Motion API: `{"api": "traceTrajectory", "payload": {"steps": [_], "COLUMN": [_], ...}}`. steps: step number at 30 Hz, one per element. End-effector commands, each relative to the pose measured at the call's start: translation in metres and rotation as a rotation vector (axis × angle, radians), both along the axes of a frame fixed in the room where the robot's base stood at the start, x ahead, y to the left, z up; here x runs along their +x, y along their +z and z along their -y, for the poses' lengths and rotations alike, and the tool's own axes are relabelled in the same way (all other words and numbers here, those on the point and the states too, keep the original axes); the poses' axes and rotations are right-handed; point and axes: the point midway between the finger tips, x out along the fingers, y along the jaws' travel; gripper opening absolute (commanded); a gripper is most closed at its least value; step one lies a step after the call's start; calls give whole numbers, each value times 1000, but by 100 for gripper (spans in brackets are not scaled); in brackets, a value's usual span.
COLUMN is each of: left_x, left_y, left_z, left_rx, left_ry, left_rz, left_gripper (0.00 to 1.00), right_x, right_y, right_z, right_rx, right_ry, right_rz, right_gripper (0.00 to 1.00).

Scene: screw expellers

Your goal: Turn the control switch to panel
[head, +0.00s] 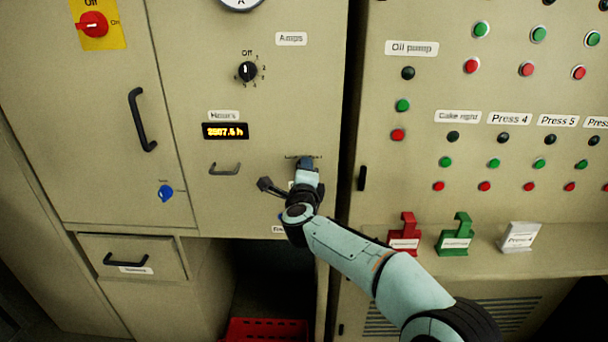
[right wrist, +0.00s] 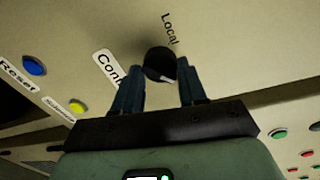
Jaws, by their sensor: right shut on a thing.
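The control switch is a round black knob (right wrist: 159,63) on the beige panel, with the word "Local" beside it and a partly hidden "Cont..." label (right wrist: 107,70). A pale mark shows on the knob's lower-right edge in the right wrist view. My right gripper (right wrist: 161,72) is shut on the knob, with one blue finger on each side. In the head view my right gripper (head: 305,166) is against the lower middle cabinet panel and hides most of the knob. The "Panel" word cannot be read. My left gripper is not in view.
A blue button (right wrist: 34,65) and a yellow button (right wrist: 77,106) are near the switch.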

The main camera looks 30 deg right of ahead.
Motion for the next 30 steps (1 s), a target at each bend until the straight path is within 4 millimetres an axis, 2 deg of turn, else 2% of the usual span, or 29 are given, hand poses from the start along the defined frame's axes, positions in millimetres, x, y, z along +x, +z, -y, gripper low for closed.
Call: {"api": "traceTrajectory", "payload": {"steps": [8, 9, 11, 23, 26, 30], "left_x": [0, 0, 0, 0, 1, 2], "left_y": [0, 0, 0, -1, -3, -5], "left_z": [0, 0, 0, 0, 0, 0], "left_rx": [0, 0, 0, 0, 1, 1], "left_ry": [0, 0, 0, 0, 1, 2], "left_rz": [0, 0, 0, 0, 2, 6], "left_gripper": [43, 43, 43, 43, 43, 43], "right_x": [0, 0, 0, -5, -15, -40], "right_y": [3, 3, 3, 1, 2, 5], "right_z": [0, 0, 0, -3, -10, -24], "right_rx": [4, 4, 4, 2, 3, 2], "right_ry": [0, 0, 0, 0, 1, 2], "right_rz": [7, 7, 7, 2, 3, 4], "right_gripper": [11, 45, 64, 66, 66, 66]}}
